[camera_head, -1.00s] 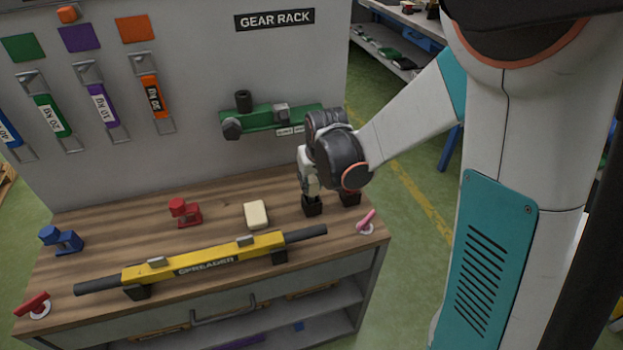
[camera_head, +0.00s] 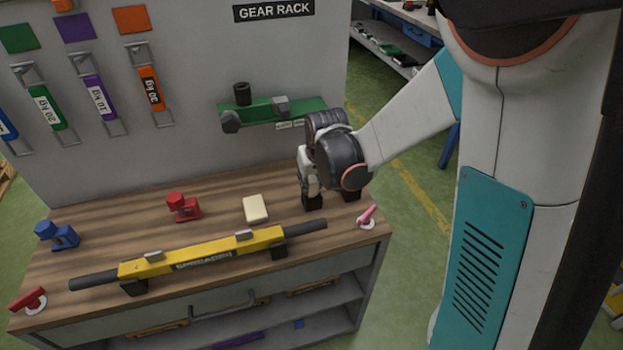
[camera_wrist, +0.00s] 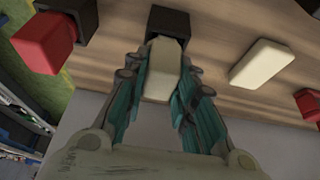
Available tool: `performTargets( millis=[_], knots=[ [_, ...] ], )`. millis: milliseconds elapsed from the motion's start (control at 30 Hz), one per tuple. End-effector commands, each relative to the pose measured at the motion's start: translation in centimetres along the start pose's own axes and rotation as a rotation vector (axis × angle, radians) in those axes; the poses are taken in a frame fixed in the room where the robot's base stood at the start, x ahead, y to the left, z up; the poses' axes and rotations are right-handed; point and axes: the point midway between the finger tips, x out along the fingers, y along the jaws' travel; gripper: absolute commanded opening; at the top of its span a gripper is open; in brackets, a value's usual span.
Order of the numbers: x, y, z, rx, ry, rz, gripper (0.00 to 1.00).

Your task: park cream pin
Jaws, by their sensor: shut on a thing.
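My gripper (camera_wrist: 160,85) is shut on a cream pin (camera_wrist: 160,70), which stands between its teal-lined fingers in the wrist view. The far end of the pin meets a small black block (camera_wrist: 168,20) on the wooden bench; whether it sits inside the block or only against it cannot be told. In the head view the gripper (camera_head: 309,192) is low over the right rear of the bench, by that black block (camera_head: 313,201), and my wrist hides the pin.
A red piece (camera_wrist: 42,42) with a black block is close beside the gripper. A cream block (camera_head: 255,208), red clamp (camera_head: 183,207) and yellow spreader bar (camera_head: 203,255) lie leftward on the bench. A pink-handled lever (camera_head: 367,216) is near the right edge. The green gear rack (camera_head: 262,113) hangs above.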

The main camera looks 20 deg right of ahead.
Motion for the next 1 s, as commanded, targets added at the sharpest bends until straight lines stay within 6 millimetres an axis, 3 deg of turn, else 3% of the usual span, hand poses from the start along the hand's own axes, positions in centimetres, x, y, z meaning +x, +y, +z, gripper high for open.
performTargets(
  millis=[133, 167, 267, 667, 1000],
  knots=[
    [0.4, 0.0, 0.1, 0.000, 0.000, 0.000, 0.00],
    [0.4, 0.0, 0.1, 0.000, 0.000, 0.000, 0.27],
    [0.3, 0.0, 0.1, 0.000, 0.000, 0.000, 0.48],
    [0.1, 0.0, 0.1, 0.000, 0.000, 0.000, 0.48],
    [-4.1, 0.0, 0.1, 0.000, 0.000, 0.000, 0.48]
  ],
)
